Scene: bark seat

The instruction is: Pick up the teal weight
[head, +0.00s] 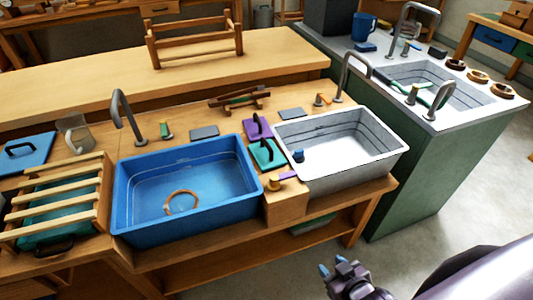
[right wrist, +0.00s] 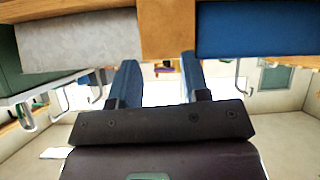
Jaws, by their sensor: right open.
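The teal weight (head: 266,155), a flat teal block with a black handle, sits on the wooden counter between the blue basin and the white-grey basin in the head view. A purple block with a similar black handle (head: 257,129) stands just behind it. My right gripper (head: 332,265) is at the bottom of the head view, in front of the counter and well apart from the weight. Its blue fingers stand apart with nothing between them in the right wrist view (right wrist: 159,62). The weight cannot be made out in the right wrist view. My left gripper is not in view.
The blue basin (head: 123,208) is left of the weight; the white-grey basin (head: 385,165) is right. A small yellow-and-purple item (head: 287,178) lies near the counter's front edge. Taps (head: 127,115) rise behind the basins. The floor right of the counter is clear.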

